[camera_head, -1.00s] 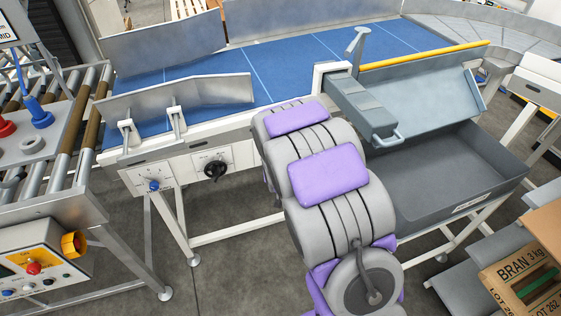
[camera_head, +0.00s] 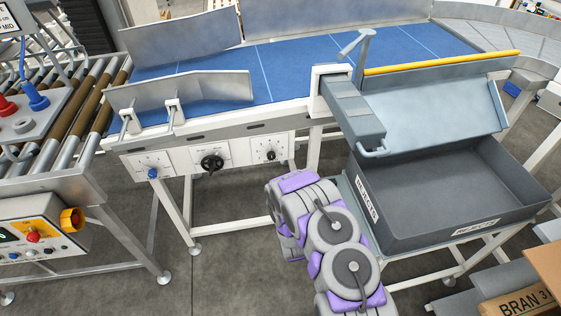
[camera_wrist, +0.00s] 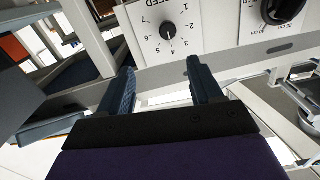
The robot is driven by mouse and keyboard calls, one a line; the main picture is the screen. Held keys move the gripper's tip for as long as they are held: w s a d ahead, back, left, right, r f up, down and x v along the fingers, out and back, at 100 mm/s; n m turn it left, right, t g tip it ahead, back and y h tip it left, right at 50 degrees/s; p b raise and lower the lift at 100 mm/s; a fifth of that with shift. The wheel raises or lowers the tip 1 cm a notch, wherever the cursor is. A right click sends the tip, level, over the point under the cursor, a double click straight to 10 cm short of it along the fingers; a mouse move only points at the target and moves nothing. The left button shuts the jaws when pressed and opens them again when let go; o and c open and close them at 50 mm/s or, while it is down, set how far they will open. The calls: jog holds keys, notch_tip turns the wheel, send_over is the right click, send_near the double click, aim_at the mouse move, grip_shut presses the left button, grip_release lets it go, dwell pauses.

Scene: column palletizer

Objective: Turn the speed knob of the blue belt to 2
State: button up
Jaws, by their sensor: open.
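The blue belt (camera_head: 290,68) runs across the back in the head view. Its front rail carries three knobs. The speed knob (camera_head: 271,155) is the small black one on the right panel. In the wrist view the speed knob (camera_wrist: 167,30) appears upside down under the word SPEED, with a numbered dial around it. Its white mark seems to point near 4. My gripper (camera_wrist: 160,68) is open and empty, its two fingers apart just below the dial in the wrist view, not touching the knob. In the head view my arm hides the gripper.
A large black knob (camera_head: 212,163) and a blue knob (camera_head: 152,173) sit left of the speed knob. A grey bin (camera_head: 400,225) stands right of my arm. A roller conveyor (camera_head: 75,140) and a control box (camera_head: 35,235) are at left. Open floor lies below the rail.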

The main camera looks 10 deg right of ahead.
jog(key=b, duration=0.2)
send_near(271, 158)
jog(key=w+d, duration=0.2)
jog(key=w, duration=0.1)
jog(key=w+a+b, duration=0.1)
jog(key=w, duration=0.1)
jog(key=w+a, duration=0.1)
jog(key=w, duration=0.1)
jog(key=shift+w+a+f, duration=0.2)
jog(key=shift+a+f, duration=0.05)
jog(key=shift+f, duration=0.05)
jog(key=shift+w+d+b, duration=0.4)
jog(key=shift+w+d, duration=0.25)
jog(key=shift+d, duration=0.25)
jog(key=shift+a, duration=0.5)
jog(key=shift+c, duration=0.4)
jog(key=shift+a, duration=0.15)
jog(key=shift+c, duration=1.5)
jog(key=shift+d, duration=0.35)
jog(key=c, duration=0.4)
jog(key=shift+c, duration=1.4)
jog(key=shift+a+n, duration=0.2)
jog(key=shift+n, duration=0.1)
